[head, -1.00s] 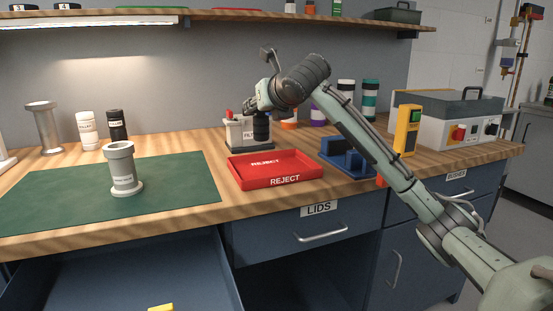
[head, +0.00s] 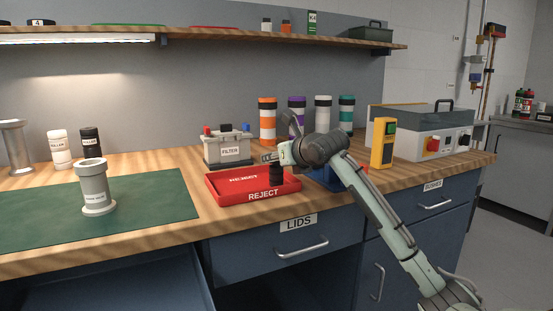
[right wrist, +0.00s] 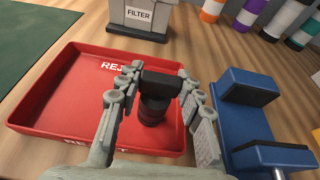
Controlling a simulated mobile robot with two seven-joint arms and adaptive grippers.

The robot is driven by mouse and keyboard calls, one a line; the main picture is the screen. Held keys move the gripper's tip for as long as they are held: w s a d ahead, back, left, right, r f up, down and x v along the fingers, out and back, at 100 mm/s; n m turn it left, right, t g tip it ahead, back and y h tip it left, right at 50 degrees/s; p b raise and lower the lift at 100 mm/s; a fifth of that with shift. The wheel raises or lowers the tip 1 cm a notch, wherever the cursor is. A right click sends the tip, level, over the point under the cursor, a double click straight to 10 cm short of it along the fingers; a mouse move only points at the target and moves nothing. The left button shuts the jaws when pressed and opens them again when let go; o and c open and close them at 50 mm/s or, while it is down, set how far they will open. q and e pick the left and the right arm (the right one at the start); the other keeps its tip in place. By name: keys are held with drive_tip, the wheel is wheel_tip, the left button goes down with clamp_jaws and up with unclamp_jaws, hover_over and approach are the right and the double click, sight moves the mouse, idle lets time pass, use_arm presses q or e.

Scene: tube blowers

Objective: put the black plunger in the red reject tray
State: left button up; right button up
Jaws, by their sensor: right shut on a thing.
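The black plunger (head: 277,174) is held by my right gripper (head: 276,158) at the right end of the red reject tray (head: 212,190). In the right wrist view, the plunger (right wrist: 152,108) stands roughly upright between the fingers of the gripper (right wrist: 160,78), with the tray (right wrist: 60,112) around and below it. I cannot tell whether the plunger's bottom touches the tray floor. The rest of the tray is empty. My left gripper is not in view.
A blue stand (right wrist: 255,120) is close to the tray's right side. The grey filter box (head: 228,148) stands behind the tray. Several striped tubes (head: 267,118) stand at the back. A grey tube (head: 94,184) stands on the green mat (head: 140,205) at left.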

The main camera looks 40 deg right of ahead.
drive_tip(key=o, duration=1.3)
drive_tip(key=shift+s+r, duration=0.1)
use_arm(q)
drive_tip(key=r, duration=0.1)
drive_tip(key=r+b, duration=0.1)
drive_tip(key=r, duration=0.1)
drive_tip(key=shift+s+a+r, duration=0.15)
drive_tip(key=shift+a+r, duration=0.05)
use_arm(e)
drive_tip(key=v, duration=1.2)
